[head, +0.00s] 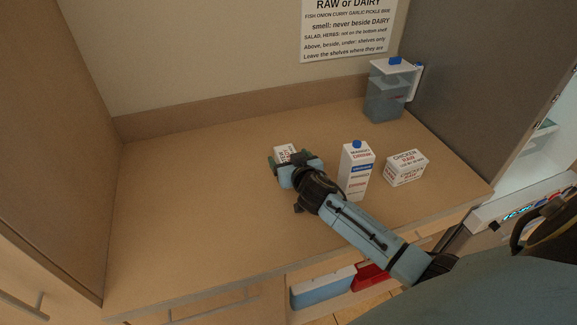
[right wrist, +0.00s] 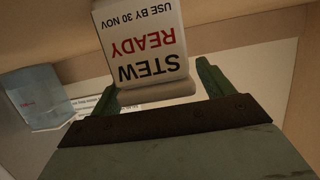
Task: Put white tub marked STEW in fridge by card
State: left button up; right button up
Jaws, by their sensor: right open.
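The white tub marked STEW (head: 285,151) stands on the wooden counter, partly hidden behind my right gripper (head: 285,162). In the right wrist view the tub (right wrist: 142,45) shows upside down, with the words STEW, READY and USE BY 30 NOV. My right gripper (right wrist: 160,85) is open there, with its green fingers toward the tub and apart from each other. I cannot tell whether they touch it. The card (head: 348,22) on the back wall has lines about RAW or DAIRY and shelves. The fridge interior (head: 548,150) shows at the right edge. My left gripper is not in view.
A white carton with a blue cap (head: 356,170) and a box marked CHICKEN RAW (head: 406,168) stand to the right of my right gripper. A clear blue-capped container (head: 388,95) stands at the back right. The counter's left side (head: 180,200) is clear.

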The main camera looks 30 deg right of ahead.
aim_at(288, 156)
jog(key=shift+w+d+f, duration=0.1)
jog(key=shift+w+f, duration=0.05)
jog(key=shift+w, duration=0.4)
jog(key=shift+c, duration=0.3)
jog(key=c, duration=1.3)
notch_tip(288, 156, up, 9)
jog(key=shift+f+p, duration=0.1)
jog(key=shift+p, duration=0.6)
jog(key=shift+r, duration=0.65)
jog(key=s+a+f+n+y+b, duration=0.1)
jog(key=s+a+b, duration=0.1)
jog(key=s+a, duration=0.2)
jog(key=s+a+f+y+b, duration=0.1)
jog(key=s+a+b, duration=0.2)
jog(key=s+a, duration=0.2)
jog(key=s+a+f+n+y+b, duration=0.1)
jog(key=s+a+b, duration=0.2)
jog(key=s+a, duration=0.2)
jog(key=shift+n, duration=0.3)
